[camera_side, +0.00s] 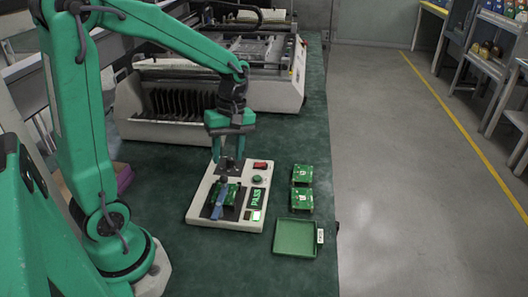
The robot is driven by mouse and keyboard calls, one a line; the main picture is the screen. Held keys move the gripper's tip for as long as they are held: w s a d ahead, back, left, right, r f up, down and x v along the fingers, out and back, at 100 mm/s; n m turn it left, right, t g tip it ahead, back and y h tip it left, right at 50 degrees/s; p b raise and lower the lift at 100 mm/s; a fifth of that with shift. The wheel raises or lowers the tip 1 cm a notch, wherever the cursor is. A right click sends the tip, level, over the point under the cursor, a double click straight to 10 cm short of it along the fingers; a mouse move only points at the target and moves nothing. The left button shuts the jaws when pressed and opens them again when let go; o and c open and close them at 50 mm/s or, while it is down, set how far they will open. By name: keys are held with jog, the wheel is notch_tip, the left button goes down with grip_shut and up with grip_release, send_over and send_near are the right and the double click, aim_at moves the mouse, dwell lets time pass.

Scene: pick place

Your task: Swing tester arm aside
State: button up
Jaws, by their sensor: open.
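The tester (197,213) is a pale box with a dark bed, lying on the green table. A green board (232,196) lies on its bed. The blue tester arm (219,203) lies slantwise at the left side of the board and covers part of it. The tester's panel shows a green PASS display (256,198). My gripper (230,154) points down over the far end of the tester, beyond the board and apart from the blue arm. It is open, with nothing seen between its fingers.
Two green boards (302,173) lie right of the tester, one behind the other. An empty green tray (295,238) with a small white label sits in front of them. A large machine (276,90) stands behind. The table's right edge is close to the boards and tray.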

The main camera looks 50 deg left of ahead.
aim_at(225, 176)
jog(key=shift+s+a+f, duration=0.1)
jog(key=shift+s+f, duration=0.1)
jog(key=shift+f, duration=0.9)
jog(key=shift+s+d+f, duration=0.1)
jog(key=shift+s+f, duration=0.15)
jog(key=shift+f, duration=0.8)
jog(key=shift+s+a+f, duration=0.1)
jog(key=shift+s+f, duration=0.1)
jog(key=shift+f, duration=0.9)
grip_shut()
